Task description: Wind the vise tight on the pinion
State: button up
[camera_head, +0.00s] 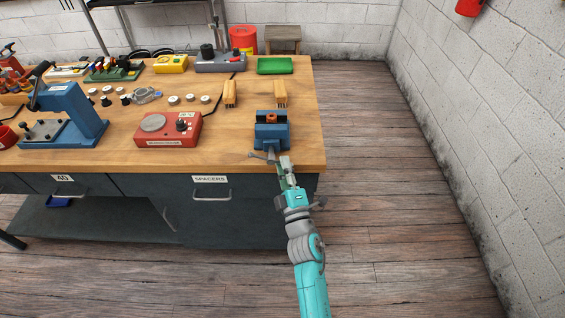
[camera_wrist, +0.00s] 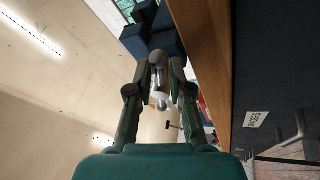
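The blue vise (camera_head: 271,135) stands at the front right corner of the workbench. A copper-brown part, seemingly the pinion (camera_head: 271,118), sits between its jaws in the head view. The vise's thin handle (camera_head: 258,156) sticks out to the left at its front. My gripper (camera_head: 284,164) is at the front of the vise, by the screw end. In the wrist view, my gripper's fingertips (camera_wrist: 160,62) stand either side of a grey rounded part in front of the blue vise (camera_wrist: 152,30). Whether the fingers press on it cannot be told. The pinion is hidden there.
The workbench (camera_head: 310,140) carries a red device (camera_head: 168,130) left of the vise and two wooden-handled brushes (camera_head: 230,93) behind it. A green tray (camera_head: 276,65) lies at the back. The floor right of the bench is clear.

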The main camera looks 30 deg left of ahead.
jog(key=shift+w+a+r, duration=0.2)
jog(key=shift+w+a, duration=0.2)
jog(key=shift+a, duration=0.05)
grip_shut()
jog(key=shift+s+a+f+m+t+h, duration=0.15)
jog(key=shift+m+t, duration=0.1)
jog(key=shift+m, duration=0.4)
jog(key=shift+f+m+t+h, duration=0.15)
jog(key=shift+m+t, duration=0.1)
jog(key=shift+m, duration=0.4)
jog(key=shift+a+f+m, duration=0.1)
jog(key=shift+m, duration=0.6)
jog(key=shift+t, duration=0.4)
grip_release()
